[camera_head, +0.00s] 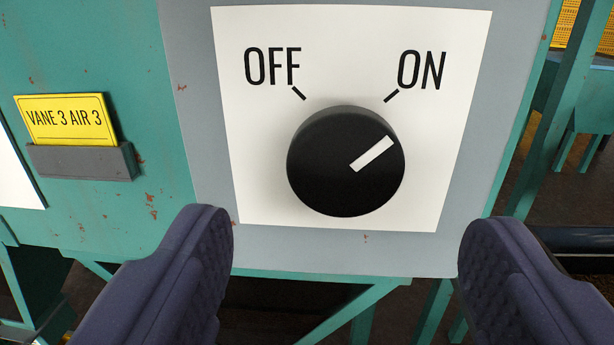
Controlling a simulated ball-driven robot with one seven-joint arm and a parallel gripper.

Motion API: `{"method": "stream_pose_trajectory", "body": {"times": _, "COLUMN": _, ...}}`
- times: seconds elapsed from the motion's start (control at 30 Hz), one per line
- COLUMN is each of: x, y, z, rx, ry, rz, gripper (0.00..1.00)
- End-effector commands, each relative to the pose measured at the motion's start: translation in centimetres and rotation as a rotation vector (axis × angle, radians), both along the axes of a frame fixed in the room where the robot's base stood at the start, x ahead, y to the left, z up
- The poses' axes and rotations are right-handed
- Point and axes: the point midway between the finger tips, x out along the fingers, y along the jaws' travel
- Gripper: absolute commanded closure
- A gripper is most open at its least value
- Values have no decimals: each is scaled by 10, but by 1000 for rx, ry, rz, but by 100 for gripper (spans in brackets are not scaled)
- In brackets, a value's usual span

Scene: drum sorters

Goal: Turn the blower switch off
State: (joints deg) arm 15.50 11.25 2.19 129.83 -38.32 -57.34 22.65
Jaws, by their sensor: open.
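The blower switch (335,185) is a round black knob on a white plate (265,200) marked OFF at upper left and ON at upper right. Its white pointer bar (373,153) slants up to the right, toward the ON mark. My gripper (346,235) is open, with one dark padded finger at lower left and the other at lower right. The knob stands between the two fingers in the picture, a little above their tips. No finger appears to touch it, and nothing is between the fingers.
The plate sits on a grey panel (200,100) on a teal, rust-spotted housing. Teal frame legs (350,312) show below, and a teal post (545,130) stands at right.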

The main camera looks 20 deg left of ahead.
Motion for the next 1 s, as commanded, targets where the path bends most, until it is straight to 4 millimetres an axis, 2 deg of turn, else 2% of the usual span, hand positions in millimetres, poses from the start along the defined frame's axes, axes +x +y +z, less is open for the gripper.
{"method": "stream_pose_trajectory", "body": {"times": 0.1, "x": 20, "y": 7, "z": -1, "rx": 0, "ry": -1, "rz": 1, "gripper": 24}}
{"method": "stream_pose_trajectory", "body": {"times": 0.23, "x": 35, "y": 12, "z": 0, "rx": -1, "ry": -1, "rz": 1, "gripper": 24}}
{"method": "stream_pose_trajectory", "body": {"times": 0.57, "x": 41, "y": 13, "z": 1, "rx": -1, "ry": -1, "rz": -2, "gripper": 24}}
{"method": "stream_pose_trajectory", "body": {"times": 0.8, "x": 41, "y": 13, "z": 1, "rx": -2, "ry": -2, "rz": -2, "gripper": 77}}
{"method": "stream_pose_trajectory", "body": {"times": 0.83, "x": 41, "y": 13, "z": 1, "rx": -2, "ry": -2, "rz": -2, "gripper": 80}}
{"method": "stream_pose_trajectory", "body": {"times": 1.0, "x": 41, "y": 13, "z": 1, "rx": -9, "ry": -4, "rz": -2, "gripper": 80}}
